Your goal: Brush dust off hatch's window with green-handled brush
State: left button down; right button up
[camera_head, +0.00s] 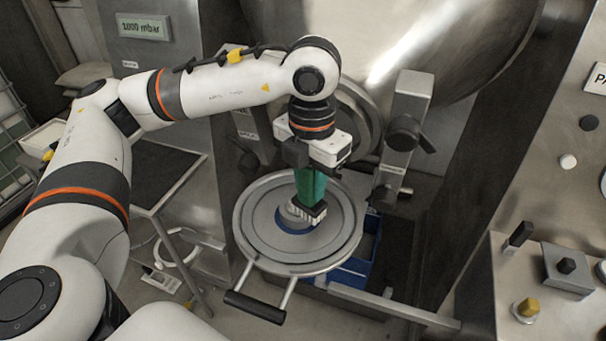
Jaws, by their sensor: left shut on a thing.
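The hatch (257,238) is a round steel lid with a black bar handle (254,307) at its front, in the middle of the head view. Its round window (289,226) shows as a small dark blue disc at the lid's centre, partly covered by the brush. My left gripper (311,165) points down above the hatch and is shut on the green handle of the brush (311,186). The pale bristles (307,214) are at the window, on its right side; I cannot tell whether they touch it. Dust on the glass is too small to make out. My right gripper is not in view.
A steel bracket with a black knob (403,135) stands right behind the hatch. A blue bin (357,270) is below it. A dark-topped side table (165,172) is at left. A steel panel with knobs (566,268) is at right.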

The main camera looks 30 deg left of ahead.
pick_arm(q)
jog(key=shift+d, duration=0.2)
jog(key=shift+a, duration=0.1)
jog(key=shift+a+f+b, duration=0.1)
jog(key=shift+a+b, duration=0.3)
jog(key=shift+a, duration=0.8)
jog(key=shift+w+d, duration=0.1)
jog(key=shift+d, duration=0.1)
jog(key=shift+s+d+f+b, duration=0.1)
jog(key=shift+d+b, duration=0.1)
jog(key=shift+d, duration=0.35)
jog(key=shift+s+d+b, duration=0.1)
jog(key=shift+d+b, duration=0.05)
jog(key=shift+d, duration=0.4)
